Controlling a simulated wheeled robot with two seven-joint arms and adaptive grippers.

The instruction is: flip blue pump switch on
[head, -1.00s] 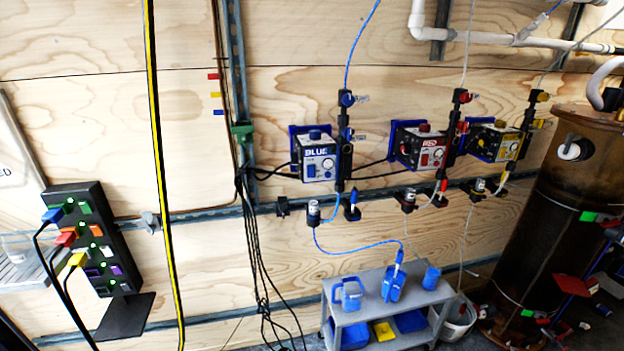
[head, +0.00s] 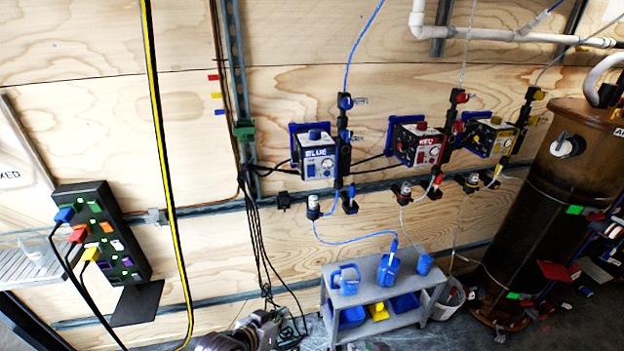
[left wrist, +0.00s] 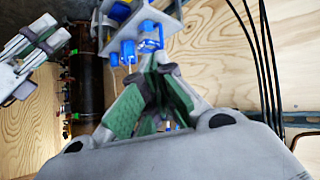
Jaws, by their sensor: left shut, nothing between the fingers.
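The blue pump (head: 317,163), a box with a white front labelled BLUE, is mounted on the plywood wall in the head view. A small round control shows on its front, but the switch and its position are too small to tell. My left gripper (head: 266,322) is at the bottom edge of the head view, well below the pump and apart from it. In the left wrist view its green-padded fingers (left wrist: 152,70) are together and empty. My right gripper (left wrist: 36,36) shows at the upper left there; its opening is unclear.
The red pump (head: 417,147) and yellow pump (head: 489,137) hang to the right. A grey cart (head: 375,295) with blue containers stands below. Black cables (head: 256,230) hang left of the blue pump. A black power strip (head: 103,235) stands left.

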